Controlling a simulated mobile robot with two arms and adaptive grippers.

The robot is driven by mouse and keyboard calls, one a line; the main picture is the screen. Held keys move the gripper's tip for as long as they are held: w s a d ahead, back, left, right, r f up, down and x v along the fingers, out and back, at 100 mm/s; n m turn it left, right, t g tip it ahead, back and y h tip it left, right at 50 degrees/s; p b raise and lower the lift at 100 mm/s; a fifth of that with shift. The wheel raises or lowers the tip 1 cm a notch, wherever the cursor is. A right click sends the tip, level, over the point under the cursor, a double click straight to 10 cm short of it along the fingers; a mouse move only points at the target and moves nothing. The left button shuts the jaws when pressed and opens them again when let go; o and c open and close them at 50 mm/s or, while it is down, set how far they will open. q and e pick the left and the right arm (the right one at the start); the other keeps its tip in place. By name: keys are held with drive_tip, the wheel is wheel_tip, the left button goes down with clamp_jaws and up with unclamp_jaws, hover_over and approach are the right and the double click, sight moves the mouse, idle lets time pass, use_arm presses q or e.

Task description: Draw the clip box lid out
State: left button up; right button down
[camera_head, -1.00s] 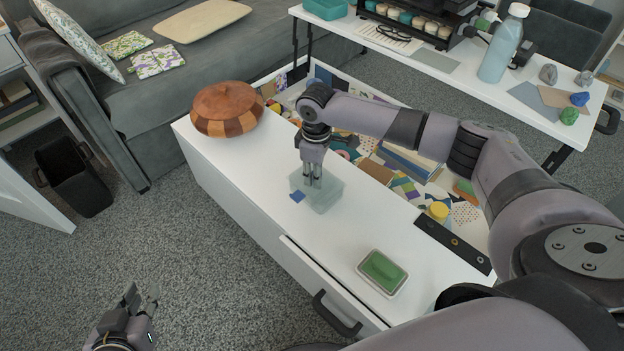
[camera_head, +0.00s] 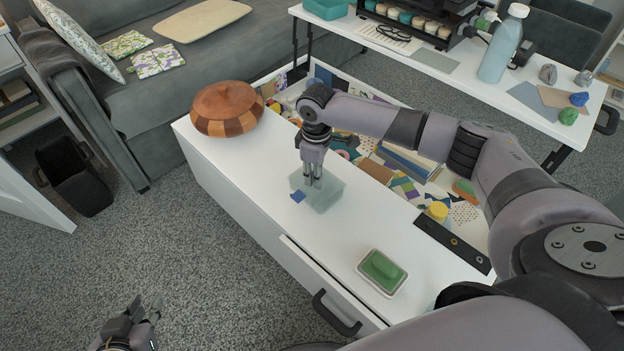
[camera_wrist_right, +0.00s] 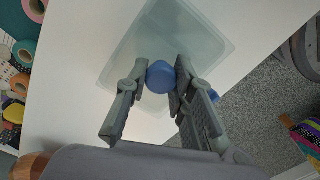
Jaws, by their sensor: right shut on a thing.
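The clip box (camera_head: 330,200) is a small translucent, pale blue-green box on the white cabinet top. A blue tab (camera_head: 298,196) shows at its left side. My right gripper (camera_head: 313,184) points down over the box. In the right wrist view its fingers (camera_wrist_right: 160,82) are shut on a round blue knob (camera_wrist_right: 160,74), with the clear lid (camera_wrist_right: 205,40) beneath. The fingers hide part of the lid, and I cannot tell how far it sits from the box. My left gripper (camera_head: 146,310) is empty, low over the carpet, its fingers apart.
A wooden lidded bowl (camera_head: 226,108) stands at the cabinet's far left end. Cabinet top left of the box is clear.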

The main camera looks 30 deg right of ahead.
use_arm(q)
drive_tip(key=shift+s+a+f+g, duration=0.3)
drive_tip(key=shift+s+f+g, duration=0.1)
drive_tip(key=shift+s, duration=0.15)
use_arm(e)
drive_tip(key=shift+r, duration=0.1)
idle(0.4)
drive_tip(key=shift+r+p, duration=0.4)
drive_tip(key=shift+p, duration=0.35)
use_arm(q)
drive_tip(key=shift+s+a+f+g+y+p, duration=1.05)
drive_tip(key=shift+s+g, duration=1.45)
drive_tip(key=shift+s, duration=2.1)
use_arm(e)
drive_tip(key=shift+r, duration=0.55)
drive_tip(key=shift+r+p, duration=0.65)
drive_tip(key=shift+p, duration=0.1)
use_arm(q)
drive_tip(key=shift+h, duration=0.35)
drive_tip(key=shift+a+p+x, duration=0.1)
drive_tip(key=shift+p+x, duration=0.05)
drive_tip(key=shift+x, duration=1)
drive_tip(key=shift+a+p+x, duration=0.15)
drive_tip(key=shift+x, duration=1)
use_arm(e)
drive_tip(key=shift+r, duration=0.2)
use_arm(q)
drive_tip(key=shift+w, duration=0.15)
use_arm(e)
drive_tip(key=shift+w+r, duration=0.1)
